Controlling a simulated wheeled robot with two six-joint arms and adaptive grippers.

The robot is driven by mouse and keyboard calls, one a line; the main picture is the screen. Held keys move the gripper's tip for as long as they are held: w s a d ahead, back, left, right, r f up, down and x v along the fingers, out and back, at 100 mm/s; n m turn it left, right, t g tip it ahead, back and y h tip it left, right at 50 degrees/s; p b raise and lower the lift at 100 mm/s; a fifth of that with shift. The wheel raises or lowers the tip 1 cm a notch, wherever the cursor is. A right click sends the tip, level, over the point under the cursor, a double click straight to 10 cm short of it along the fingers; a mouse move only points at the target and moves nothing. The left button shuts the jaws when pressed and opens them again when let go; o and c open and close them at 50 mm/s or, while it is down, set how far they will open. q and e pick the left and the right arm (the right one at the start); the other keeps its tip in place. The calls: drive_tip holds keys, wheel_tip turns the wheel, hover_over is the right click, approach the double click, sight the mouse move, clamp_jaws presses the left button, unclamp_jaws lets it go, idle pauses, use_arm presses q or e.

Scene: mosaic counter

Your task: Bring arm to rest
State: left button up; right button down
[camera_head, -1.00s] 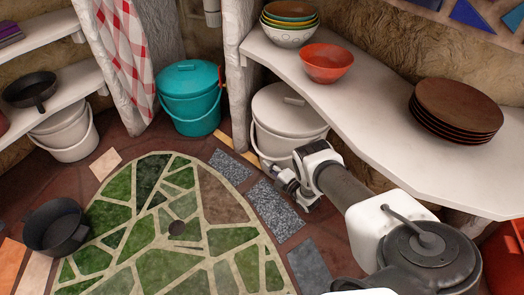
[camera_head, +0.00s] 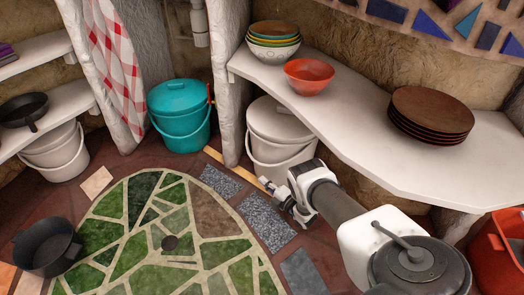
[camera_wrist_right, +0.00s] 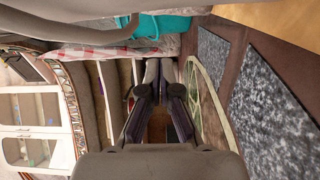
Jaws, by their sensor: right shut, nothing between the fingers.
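My right arm comes in from the lower right of the head view and reaches over the floor. My right gripper (camera_head: 268,186) is at its end, in front of the white lidded bucket and left of the counter. In the right wrist view the gripper's two fingers (camera_wrist_right: 160,88) lie close together with nothing between them. My left gripper does not show in either view.
A white counter (camera_head: 378,150) carries stacked bowls (camera_head: 273,33), an orange bowl (camera_head: 308,75) and brown plates (camera_head: 432,113). Below stand a white bucket (camera_head: 280,130) and a teal bucket (camera_head: 180,112). A black pot (camera_head: 45,248) sits by the green mosaic floor (camera_head: 130,205). A red container (camera_head: 498,255) is lower right.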

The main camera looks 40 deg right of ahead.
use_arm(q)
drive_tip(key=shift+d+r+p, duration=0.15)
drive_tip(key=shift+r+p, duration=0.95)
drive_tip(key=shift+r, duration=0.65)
use_arm(e)
drive_tip(key=s, duration=0.6)
drive_tip(key=shift+s+f, duration=0.2)
drive_tip(key=shift+s, duration=0.15)
